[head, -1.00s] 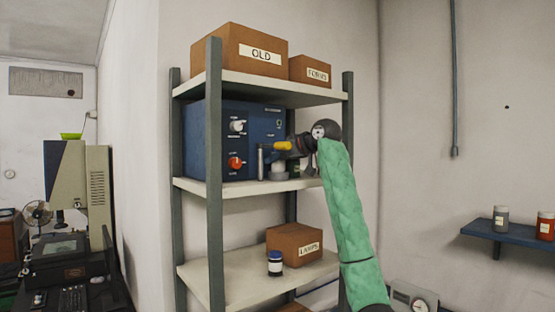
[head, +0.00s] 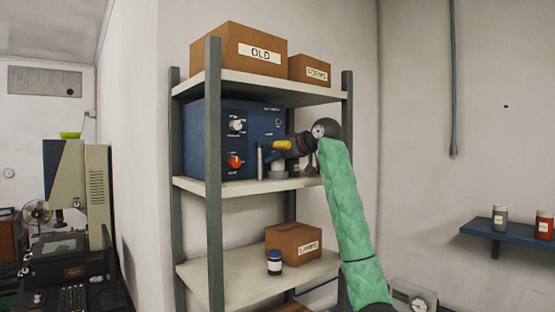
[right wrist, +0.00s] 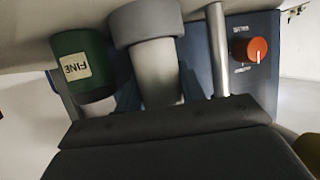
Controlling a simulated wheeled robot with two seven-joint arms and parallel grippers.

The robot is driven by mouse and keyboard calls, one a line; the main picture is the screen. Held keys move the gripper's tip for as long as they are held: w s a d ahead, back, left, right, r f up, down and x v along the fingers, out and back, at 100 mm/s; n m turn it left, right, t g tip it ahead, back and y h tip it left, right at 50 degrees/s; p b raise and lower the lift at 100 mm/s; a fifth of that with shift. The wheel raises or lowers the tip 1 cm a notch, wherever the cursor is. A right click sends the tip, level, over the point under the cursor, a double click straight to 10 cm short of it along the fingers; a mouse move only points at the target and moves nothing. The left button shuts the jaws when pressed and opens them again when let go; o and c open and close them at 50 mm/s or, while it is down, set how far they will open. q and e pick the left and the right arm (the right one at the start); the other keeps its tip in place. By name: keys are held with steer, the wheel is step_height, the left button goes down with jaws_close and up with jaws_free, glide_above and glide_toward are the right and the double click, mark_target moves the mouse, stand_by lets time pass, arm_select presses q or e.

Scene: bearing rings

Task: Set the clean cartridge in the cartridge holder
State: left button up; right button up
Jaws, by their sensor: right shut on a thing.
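My right gripper (head: 284,147) reaches in from the right over the middle shelf, in front of the blue box. It is shut on the upper end of a pale cylinder, which I take for the clean cartridge (head: 278,166). In the right wrist view the cartridge (right wrist: 158,75) runs from the dark gripper edge into a wider grey cup, which looks like the cartridge holder (right wrist: 145,22). The holder also shows low on the shelf in the head view (head: 279,175). How deep the cartridge sits is hidden. My left gripper is not in view.
A metal post (right wrist: 217,50) stands close beside the cartridge, and a green container labelled FINE (right wrist: 82,62) on its other side. The blue box (head: 215,140) with knobs is close behind. The shelf above (head: 270,90) and the uprights limit room.

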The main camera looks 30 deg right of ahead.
stand_by(0.4)
steer(key=shift+f, duration=0.5)
stand_by(0.3)
steer(key=o, duration=0.8)
steer(key=shift+c, duration=0.2)
steer(key=b+v, duration=0.1)
steer(key=v, duration=1)
steer(key=shift+f, duration=0.2)
steer(key=shift+s+d, duration=0.1)
steer(key=shift+d, duration=0.05)
